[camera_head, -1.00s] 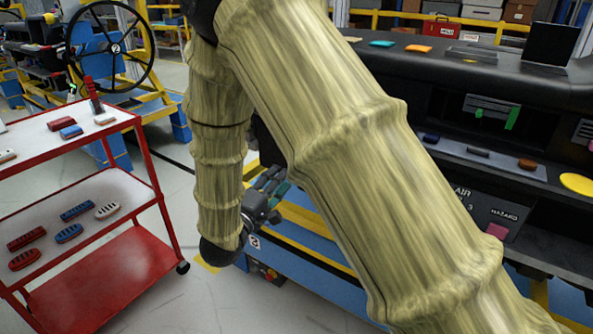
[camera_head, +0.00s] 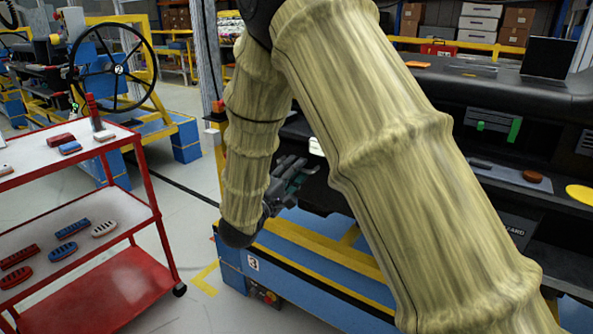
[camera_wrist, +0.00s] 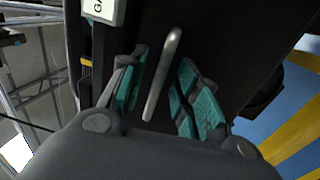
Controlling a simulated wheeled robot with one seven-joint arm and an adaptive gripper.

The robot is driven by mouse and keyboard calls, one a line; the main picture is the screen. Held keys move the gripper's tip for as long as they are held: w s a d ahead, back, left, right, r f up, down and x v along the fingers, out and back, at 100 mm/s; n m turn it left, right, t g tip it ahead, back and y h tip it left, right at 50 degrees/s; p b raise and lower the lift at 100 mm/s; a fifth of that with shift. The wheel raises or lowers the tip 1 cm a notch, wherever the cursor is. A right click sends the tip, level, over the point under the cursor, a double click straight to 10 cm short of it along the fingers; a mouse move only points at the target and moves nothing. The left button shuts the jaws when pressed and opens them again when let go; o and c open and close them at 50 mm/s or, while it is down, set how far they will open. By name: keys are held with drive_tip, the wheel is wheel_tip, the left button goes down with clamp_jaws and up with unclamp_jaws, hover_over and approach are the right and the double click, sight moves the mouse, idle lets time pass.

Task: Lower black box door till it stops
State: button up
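In the wrist view a black panel (camera_wrist: 225,40), seemingly the black box door, carries a slim silver handle (camera_wrist: 162,78). My gripper (camera_wrist: 163,92) is open, with teal-padded fingers on either side of the handle in the picture. A clear gap shows between handle and pads, and I see no grip on it. How deep the handle sits between the fingers I cannot tell.
The black dashboard (camera_head: 460,92) stands on a blue and yellow base (camera_head: 310,262) at right. A red cart (camera_head: 110,285) with several small parts stands at left. A black steering wheel (camera_head: 115,68) is behind it. Grey floor lies between cart and base.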

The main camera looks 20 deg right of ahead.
drive_tip(key=shift+w+d+r, duration=0.15)
drive_tip(key=shift+w+d, duration=0.2)
drive_tip(key=shift+d, duration=0.1)
clamp_jaws()
